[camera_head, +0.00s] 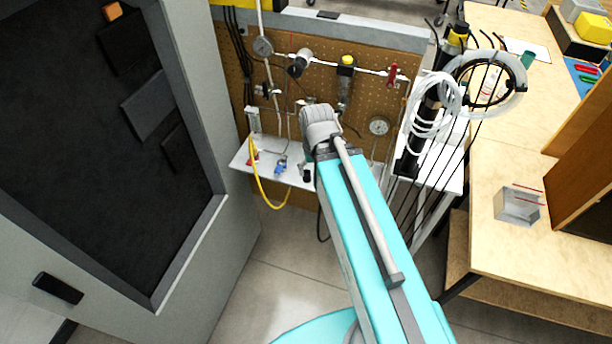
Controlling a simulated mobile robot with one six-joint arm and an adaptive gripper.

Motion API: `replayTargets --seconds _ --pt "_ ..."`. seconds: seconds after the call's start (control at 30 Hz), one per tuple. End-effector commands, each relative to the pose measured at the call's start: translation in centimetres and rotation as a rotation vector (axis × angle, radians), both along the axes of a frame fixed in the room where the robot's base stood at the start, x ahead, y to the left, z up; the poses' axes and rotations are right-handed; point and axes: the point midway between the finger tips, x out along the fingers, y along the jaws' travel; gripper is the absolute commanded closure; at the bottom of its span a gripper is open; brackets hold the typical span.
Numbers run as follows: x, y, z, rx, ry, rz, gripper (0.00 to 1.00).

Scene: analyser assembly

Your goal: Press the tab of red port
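A small red part (253,159), probably the red port, sits at the left end of the white shelf (241,155) under the pegboard. A yellow tube (262,187) hangs beside it. A blue fitting (281,165) is to its right on the shelf. The tab is too small to make out. My teal arm reaches up from the bottom to a grey joint in front of the pegboard. A small dark part just left of the arm may belong to my gripper. The fingers are hidden or too small to tell, so I cannot see whether they touch anything.
The pegboard (235,72) carries pipes, gauges and a red-handled valve (392,75). Coiled white tubing (434,102) and dark rods stand to the right. A large grey cabinet (232,235) closes off the left. A wooden bench (490,240) is at right. Some floor (270,295) is clear.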

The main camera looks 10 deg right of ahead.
Motion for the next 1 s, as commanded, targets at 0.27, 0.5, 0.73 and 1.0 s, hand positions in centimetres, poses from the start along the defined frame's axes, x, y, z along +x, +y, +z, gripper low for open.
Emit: replayTargets --seconds 0.27,0.5,0.73,1.0 --pt "0.0 0.0 0.0 0.0 0.0 0.0 0.07" --pt "0.0 0.0 0.0 0.0 0.0 0.0 0.35" --pt "0.0 0.0 0.0 0.0 0.0 0.0 0.77" --pt "0.0 0.0 0.0 0.0 0.0 0.0 1.0"
